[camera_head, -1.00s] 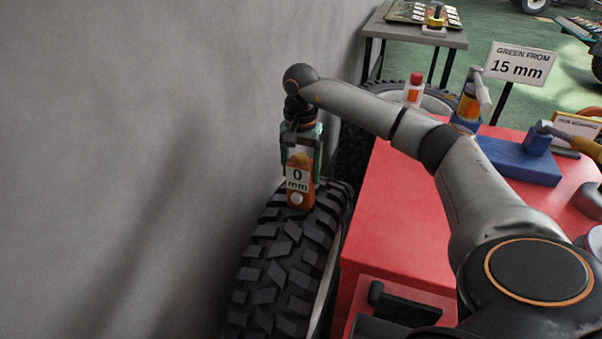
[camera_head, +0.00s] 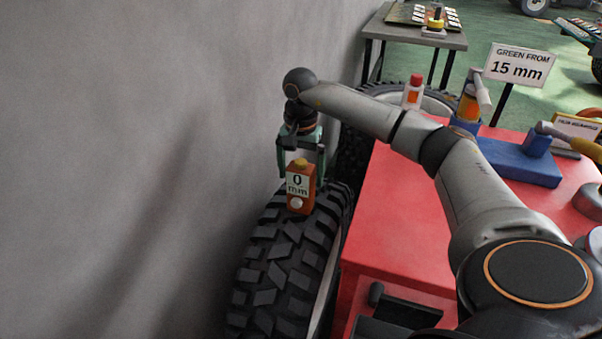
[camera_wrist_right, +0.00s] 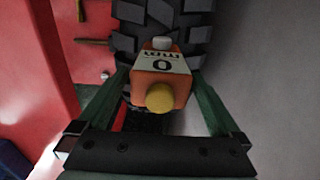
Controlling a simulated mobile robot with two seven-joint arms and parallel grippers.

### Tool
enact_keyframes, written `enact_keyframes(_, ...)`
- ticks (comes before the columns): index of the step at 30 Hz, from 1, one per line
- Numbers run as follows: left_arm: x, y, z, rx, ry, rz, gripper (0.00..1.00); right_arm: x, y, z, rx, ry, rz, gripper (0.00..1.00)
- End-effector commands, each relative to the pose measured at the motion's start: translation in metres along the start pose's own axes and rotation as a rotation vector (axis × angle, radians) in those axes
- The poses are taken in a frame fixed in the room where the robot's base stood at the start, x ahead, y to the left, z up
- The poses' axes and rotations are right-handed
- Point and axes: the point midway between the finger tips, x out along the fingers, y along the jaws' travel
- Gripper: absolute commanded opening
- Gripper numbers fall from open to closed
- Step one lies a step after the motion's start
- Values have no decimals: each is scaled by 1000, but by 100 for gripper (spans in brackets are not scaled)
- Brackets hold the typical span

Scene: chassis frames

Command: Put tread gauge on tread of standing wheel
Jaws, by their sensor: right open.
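The tread gauge (camera_head: 301,190) is an orange block with a white label reading "0 mm" and a yellow top knob. It stands upright on the tread of the standing wheel (camera_head: 285,265), a black knobby tyre beside the wall. My right gripper (camera_head: 301,170) is open just above and behind the gauge, its fingers apart on either side. In the right wrist view the gauge (camera_wrist_right: 160,80) lies between the two green fingers (camera_wrist_right: 164,100), with gaps on both sides, and the tyre (camera_wrist_right: 165,20) is beyond it. The left gripper is not in view.
The grey wall (camera_head: 130,150) runs close along the left of the wheel. A sign (camera_head: 520,65) reads "GREEN FROM 15 mm".

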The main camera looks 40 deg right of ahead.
Motion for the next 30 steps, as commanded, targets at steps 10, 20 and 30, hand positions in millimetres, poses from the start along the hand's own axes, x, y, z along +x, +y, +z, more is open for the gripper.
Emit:
enact_keyframes(10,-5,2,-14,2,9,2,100,-73,-1,0,0,2,-6,100)
enact_keyframes(20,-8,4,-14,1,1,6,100,-115,0,0,0,0,-1,100)
enact_keyframes(30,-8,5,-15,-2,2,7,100,-118,0,0,0,0,-1,98)
